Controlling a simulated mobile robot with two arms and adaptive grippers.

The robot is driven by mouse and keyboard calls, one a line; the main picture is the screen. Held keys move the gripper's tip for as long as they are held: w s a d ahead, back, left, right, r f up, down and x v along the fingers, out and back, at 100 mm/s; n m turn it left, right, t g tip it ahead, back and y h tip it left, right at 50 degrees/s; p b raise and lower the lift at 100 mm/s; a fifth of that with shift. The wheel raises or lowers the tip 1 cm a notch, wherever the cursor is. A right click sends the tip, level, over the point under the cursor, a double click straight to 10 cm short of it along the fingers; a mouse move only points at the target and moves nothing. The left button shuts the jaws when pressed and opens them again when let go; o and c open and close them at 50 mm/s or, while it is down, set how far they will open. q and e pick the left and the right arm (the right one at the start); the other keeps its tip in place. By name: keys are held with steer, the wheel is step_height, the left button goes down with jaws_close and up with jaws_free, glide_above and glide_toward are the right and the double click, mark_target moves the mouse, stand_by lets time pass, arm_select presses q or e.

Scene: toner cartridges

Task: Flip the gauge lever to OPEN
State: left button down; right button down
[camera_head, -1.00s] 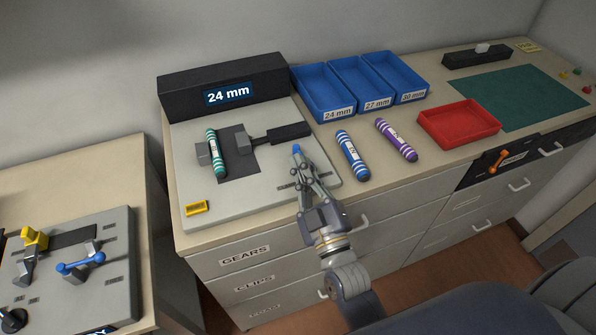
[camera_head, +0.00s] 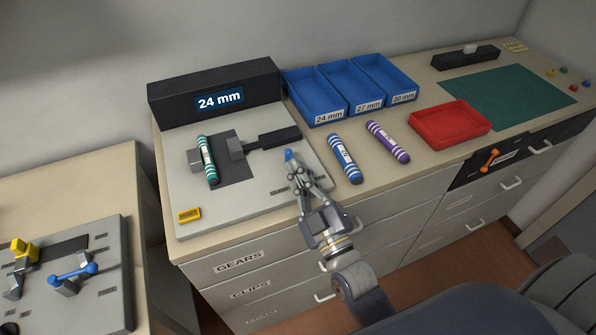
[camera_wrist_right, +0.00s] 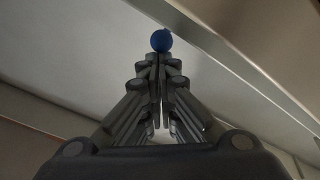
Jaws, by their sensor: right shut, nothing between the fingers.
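The gauge is a grey plate (camera_head: 240,205) with a black display (camera_head: 220,100) reading "24 mm" at its back. A blue knob (camera_head: 288,154), which looks like the lever's end, stands at the plate's right side. My right gripper (camera_head: 294,167) is shut and empty, its fingertips right at the knob. In the right wrist view the blue knob (camera_wrist_right: 161,40) sits just beyond the closed fingertips; contact cannot be told. The rest of the lever is mostly hidden by the gripper. A teal striped cartridge (camera_head: 207,160) lies by the left jaw, apart from the dark sliding jaw (camera_head: 265,142). My left gripper is not in view.
A blue cartridge (camera_head: 344,158) and a purple one (camera_head: 387,142) lie right of the plate. Blue bins (camera_head: 329,118) and a red tray (camera_head: 488,128) stand farther right. A yellow block (camera_head: 189,214) sits at the plate's front left. Another fixture (camera_head: 110,275) stands at left.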

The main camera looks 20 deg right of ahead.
steer(key=shift+d+n+y, duration=0.25)
steer(key=shift+n+y, duration=0.1)
steer(key=shift+y, duration=0.3)
steer(key=shift+d+n+y, duration=0.25)
steer(key=shift+n+y, duration=0.1)
steer(key=shift+y, duration=0.3)
steer(key=shift+d+g, duration=0.1)
steer(key=shift+g, duration=0.2)
steer(key=shift+w+d+n+g+y+b, duration=0.1)
steer(key=shift+d+n+g+y, duration=0.4)
steer(key=shift+y, duration=0.4)
steer(key=shift+w+d+n+g+y+b, duration=0.15)
steer(key=shift+d+n+y, duration=0.1)
steer(key=shift+n+y, duration=0.5)
steer(key=shift+d+n+g+y+b, duration=0.1)
steer(key=shift+d+n+g+y, duration=0.3)
steer(key=shift+y, duration=0.65)
steer(key=shift+w+d, duration=0.15)
steer(key=shift+d, duration=0.25)
